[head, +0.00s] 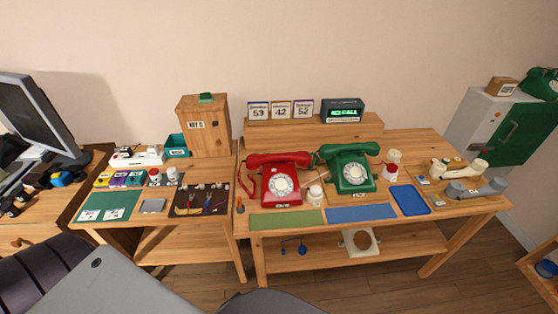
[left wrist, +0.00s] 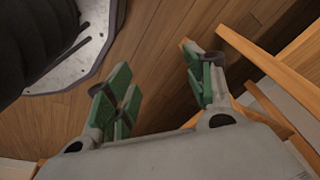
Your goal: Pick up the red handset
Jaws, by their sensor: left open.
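The red phone (head: 282,184) stands on the wooden table in the head view, left of the green phone. Its red handset (head: 279,159) rests across the top of the phone, above the white dial. A red cord hangs at its left side. My left gripper (left wrist: 165,98) shows only in the left wrist view. Its green-padded fingers are spread apart with nothing between them, over the wooden floor beside table legs. The red handset is not in the left wrist view. My right gripper is in neither view.
The green phone (head: 348,172) stands close to the right of the red one. A green mat (head: 286,219) and a blue mat (head: 361,213) lie in front. A wooden shelf with several number cards stands behind. A tool board (head: 201,199) lies to the left.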

